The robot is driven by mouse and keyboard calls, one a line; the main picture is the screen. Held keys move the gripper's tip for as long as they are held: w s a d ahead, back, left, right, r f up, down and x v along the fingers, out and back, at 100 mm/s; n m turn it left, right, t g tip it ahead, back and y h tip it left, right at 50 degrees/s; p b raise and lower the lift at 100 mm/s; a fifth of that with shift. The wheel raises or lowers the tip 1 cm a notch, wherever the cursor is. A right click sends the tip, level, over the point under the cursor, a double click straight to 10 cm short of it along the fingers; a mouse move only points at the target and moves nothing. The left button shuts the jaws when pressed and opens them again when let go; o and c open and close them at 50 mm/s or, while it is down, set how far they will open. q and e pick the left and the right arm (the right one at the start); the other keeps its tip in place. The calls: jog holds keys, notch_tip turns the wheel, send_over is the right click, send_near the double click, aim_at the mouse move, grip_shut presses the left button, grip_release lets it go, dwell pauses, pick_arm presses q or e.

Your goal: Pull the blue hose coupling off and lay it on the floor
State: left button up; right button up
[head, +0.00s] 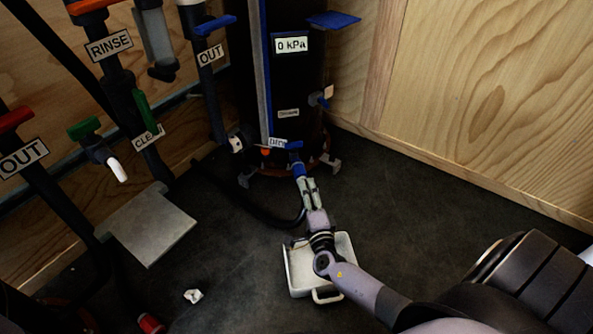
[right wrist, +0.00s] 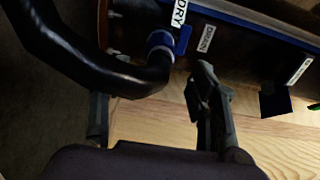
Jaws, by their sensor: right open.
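The blue hose coupling (head: 299,170) is at the foot of the dark filter column (head: 290,95), below a blue lever. In the right wrist view, the blue coupling (right wrist: 160,42) sits at the end of a thick black hose (right wrist: 90,72), beside the column's blue edge. My right gripper (head: 307,191) is just in front of the coupling in the head view. In the right wrist view its two fingers (right wrist: 155,112) are spread, with the hose end passing beyond and between them. It is open and holds nothing. My left gripper is not in view.
A white tray (head: 299,270) with a handle lies on the floor under my right arm. A grey plate (head: 152,228) and a small white crumpled piece (head: 193,296) lie to the left. Labelled pipes with valves stand at the left. The dark floor (head: 420,210) at right is clear up to the wooden wall.

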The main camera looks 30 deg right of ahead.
aim_at(302, 178)
jog(key=b+x, duration=0.2)
jog(key=x, duration=0.5)
jog(key=shift+w+d+f+b, duration=0.1)
jog(key=shift+w+b, duration=0.3)
jog(key=shift+w+d, duration=0.2)
jog(key=shift+w, duration=0.35)
jog(key=shift+p, duration=0.3)
dwell(0.6)
grip_shut()
dwell(0.7)
jog(key=shift+p+v, duration=0.55)
jog(key=shift+v, duration=0.35)
jog(key=shift+p+v, duration=1.15)
jog(key=shift+v, duration=0.95)
